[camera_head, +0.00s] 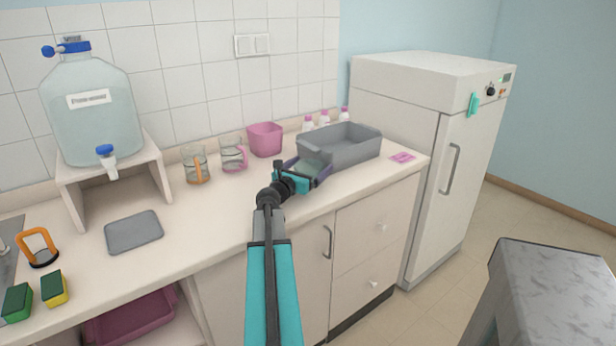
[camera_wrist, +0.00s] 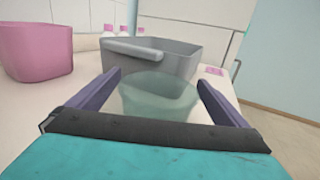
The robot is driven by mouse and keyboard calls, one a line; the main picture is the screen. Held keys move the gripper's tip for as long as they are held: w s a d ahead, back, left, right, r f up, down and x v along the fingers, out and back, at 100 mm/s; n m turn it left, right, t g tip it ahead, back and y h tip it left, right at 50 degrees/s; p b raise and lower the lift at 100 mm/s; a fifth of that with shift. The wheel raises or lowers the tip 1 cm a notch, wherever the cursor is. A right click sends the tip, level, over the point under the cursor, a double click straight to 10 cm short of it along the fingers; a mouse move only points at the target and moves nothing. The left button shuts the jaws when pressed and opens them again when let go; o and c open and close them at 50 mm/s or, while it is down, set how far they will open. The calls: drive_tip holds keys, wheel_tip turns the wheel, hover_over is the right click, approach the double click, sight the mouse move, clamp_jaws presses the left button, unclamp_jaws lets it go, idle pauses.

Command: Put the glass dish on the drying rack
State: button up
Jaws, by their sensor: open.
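The glass dish (camera_wrist: 158,100) is a clear, greenish round vessel on the counter. In the wrist view it lies between the two purple fingers of my gripper (camera_wrist: 158,84), with a gap showing on both sides. My gripper (camera_head: 312,168) is open and low over the counter in the head view, in front of the grey bin. The dish is mostly hidden there by my gripper. I cannot clearly identify a drying rack; a grey open bin (camera_head: 341,154) stands just behind the dish, and it also shows in the wrist view (camera_wrist: 172,58).
A pink tub (camera_head: 265,139), two glass beakers (camera_head: 196,166) and pink-capped bottles (camera_head: 325,119) stand along the wall. A water carboy (camera_head: 92,115) sits on a stand at the left. A flat grey mat (camera_head: 134,232) lies on the counter. The counter front between mat and gripper is clear.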

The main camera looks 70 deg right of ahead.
drive_tip(key=shift+s+d, duration=0.2)
drive_tip(key=shift+d, duration=1.2)
drive_tip(key=c, duration=1.2)
drive_tip(key=shift+o, duration=0.2)
drive_tip(key=shift+r, duration=0.1)
wheel_tip(320, 180, up, 10)
drive_tip(key=shift+p, duration=0.45)
